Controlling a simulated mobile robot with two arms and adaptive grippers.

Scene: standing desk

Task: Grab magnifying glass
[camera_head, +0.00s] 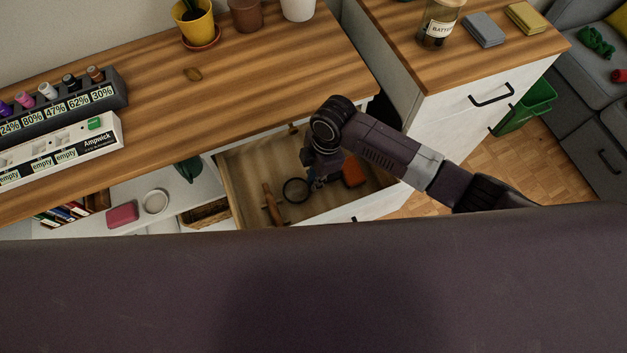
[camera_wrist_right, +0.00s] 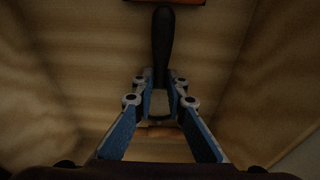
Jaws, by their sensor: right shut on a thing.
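The magnifying glass shows in the head view as a dark round ring (camera_head: 296,190) in the open drawer. Its black handle (camera_wrist_right: 163,45) shows in the right wrist view, reaching up from between the fingertips toward an orange item. My right gripper (camera_head: 318,182) is down in the drawer beside the ring, partly hidden by its own wrist. In the right wrist view its blue-padded fingers (camera_wrist_right: 161,88) are shut on the handle. I cannot tell whether the glass is clear of the drawer floor. My left gripper is not in view.
The drawer (camera_head: 245,185) also holds an orange item (camera_head: 353,172) and a brown wooden item (camera_head: 271,205). The drawer walls stand close around my right gripper. The wooden desk top (camera_head: 270,80) lies above and behind it. A white cabinet (camera_head: 450,120) stands to the right.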

